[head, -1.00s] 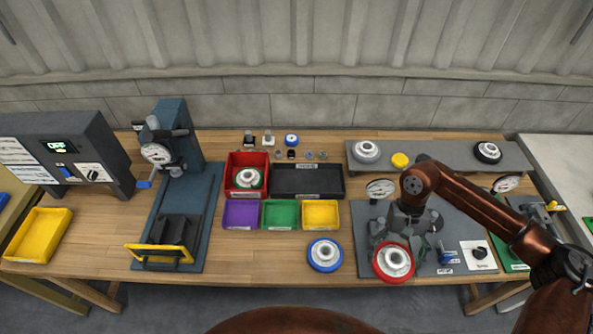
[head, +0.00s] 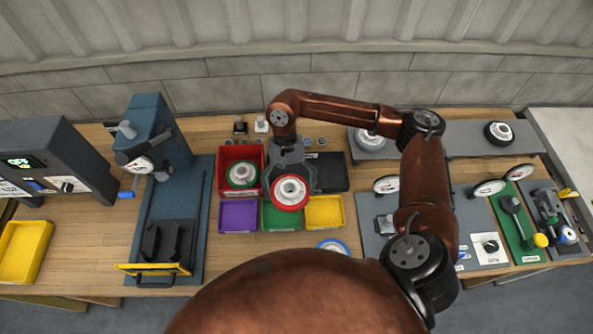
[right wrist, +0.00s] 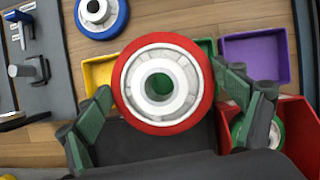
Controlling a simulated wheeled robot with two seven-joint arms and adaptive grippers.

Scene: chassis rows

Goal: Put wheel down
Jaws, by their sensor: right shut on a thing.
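My right gripper (head: 290,178) is shut on a red-rimmed wheel (head: 290,193) with a pale hub. It holds the wheel in the air, in front of the black tray and over the back of the green bin (head: 275,222) as seen from the head. In the right wrist view the red wheel (right wrist: 181,99) lies between the two fingers, and green shows through its hole. A green-rimmed wheel (head: 242,174) lies in the red bin (head: 226,153). A blue-rimmed wheel (head: 340,243) is on the table, partly hidden by my arm. My left gripper is out of view.
The purple bin (head: 238,216) and yellow bin (head: 325,212) flank the green one. The black tray (head: 333,172) is behind, partly covered by my gripper. A blue press (head: 155,130) stands left. A grey raised shelf (head: 465,143) with wheels is at the back right.

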